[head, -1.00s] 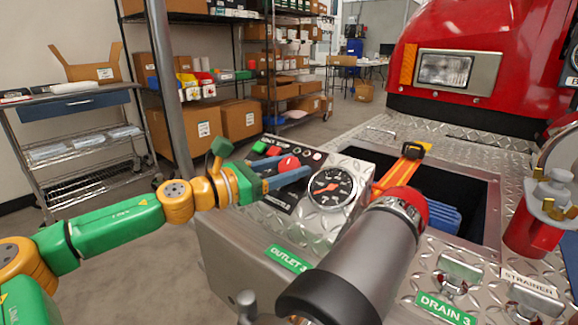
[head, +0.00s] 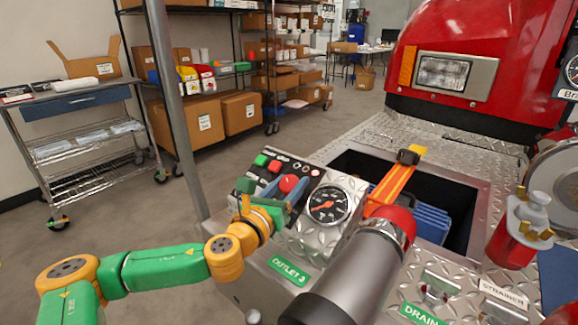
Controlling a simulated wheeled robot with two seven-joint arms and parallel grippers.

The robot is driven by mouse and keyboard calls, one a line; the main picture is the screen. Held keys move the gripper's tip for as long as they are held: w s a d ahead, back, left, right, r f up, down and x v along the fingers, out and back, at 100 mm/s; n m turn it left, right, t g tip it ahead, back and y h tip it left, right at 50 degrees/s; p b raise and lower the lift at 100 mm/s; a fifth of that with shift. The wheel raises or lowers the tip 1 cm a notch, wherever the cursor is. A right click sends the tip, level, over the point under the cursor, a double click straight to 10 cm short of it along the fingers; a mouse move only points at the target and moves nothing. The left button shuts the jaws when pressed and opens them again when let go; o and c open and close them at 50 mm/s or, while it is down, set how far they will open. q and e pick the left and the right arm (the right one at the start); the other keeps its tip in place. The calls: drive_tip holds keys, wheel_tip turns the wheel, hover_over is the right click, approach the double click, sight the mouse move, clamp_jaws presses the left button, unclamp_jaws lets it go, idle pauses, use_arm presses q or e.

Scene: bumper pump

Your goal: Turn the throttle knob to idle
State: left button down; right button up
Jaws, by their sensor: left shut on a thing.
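A round red knob (head: 289,184) sits on the dark panel of the metal control box (head: 322,235), left of a dial gauge (head: 328,205). I take it as the throttle knob. My left gripper (head: 286,188) reaches it from the lower left, its blue fingers on either side of the knob and shut on it. The fingers and green gripper body hide the knob's lower part and some of the panel. I cannot read the panel's markings or the knob's pointer. My right gripper is not in view.
A green button (head: 261,160) and a red button (head: 274,166) lie just beyond the knob. A thick grey hose fitting (head: 350,275) with a red collar rises close on the right. Behind the box is an open well (head: 455,195) with an orange strap (head: 392,185).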

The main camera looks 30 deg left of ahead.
sight(293, 184)
use_arm(q)
drive_tip(key=n+g+y+p, duration=0.3)
drive_tip(key=n+p, duration=0.1)
drive_tip(key=n+g+y+p, duration=0.3)
drive_tip(key=n+p, duration=0.2)
drive_tip(key=n+g+y+p, duration=0.2)
drive_tip(key=n+y+p, duration=0.1)
drive_tip(key=n+p, duration=0.1)
drive_tip(key=shift+d+r+n+g+p, duration=0.1)
drive_tip(key=shift+r+n+g+p, duration=0.2)
drive_tip(key=shift+r+g+p, duration=0.15)
drive_tip(key=n+g, duration=0.1)
drive_tip(key=n+g+p, duration=0.1)
drive_tip(key=shift+w+f+n+g+y+p, duration=0.1)
drive_tip(key=shift+f+n+g+y+p, duration=0.05)
drive_tip(key=shift+n+g+y+p, duration=0.2)
drive_tip(key=shift+f+n+g, duration=0.15)
drive_tip(key=shift+n+g, duration=1.2)
drive_tip(key=shift+g, duration=0.05)
drive_tip(key=shift+c, duration=1.3)
unclamp_jaws()
drive_tip(key=shift+f, duration=0.1)
drive_tip(key=v, duration=0.7)
drive_tip(key=shift+r, duration=0.25)
drive_tip(key=shift+f, duration=0.1)
